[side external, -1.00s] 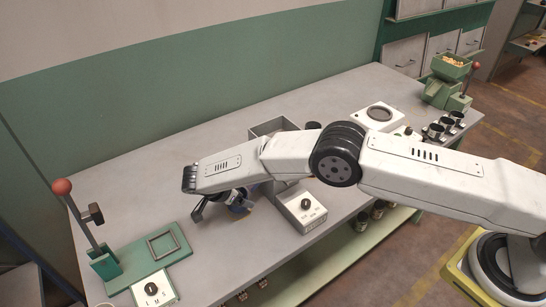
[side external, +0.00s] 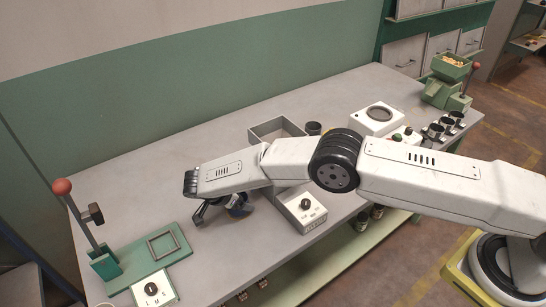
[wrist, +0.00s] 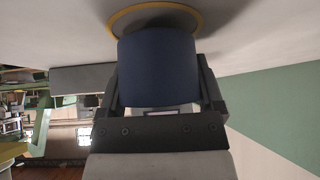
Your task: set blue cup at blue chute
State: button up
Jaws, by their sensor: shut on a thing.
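My gripper (wrist: 160,110) is shut on a blue cup (wrist: 158,72), with one dark finger on each side of it. The cup's far end overlaps a round patch with a yellow ring (wrist: 195,17) on the grey surface; I cannot tell whether they touch. In the side view my gripper (side external: 222,212) is low over the table, left of a control box, and the cup (side external: 241,208) is mostly hidden by my arm. I cannot make out a blue chute.
A green lever fixture (side external: 150,255) is at left. A green hopper (side external: 448,70) and several dark cups (side external: 436,131) are at right. The back-left table (side external: 140,170) is clear.

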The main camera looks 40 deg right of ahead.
jog(key=shift+f, duration=0.4)
jog(key=o, duration=1.1)
jog(key=shift+v, duration=3.9)
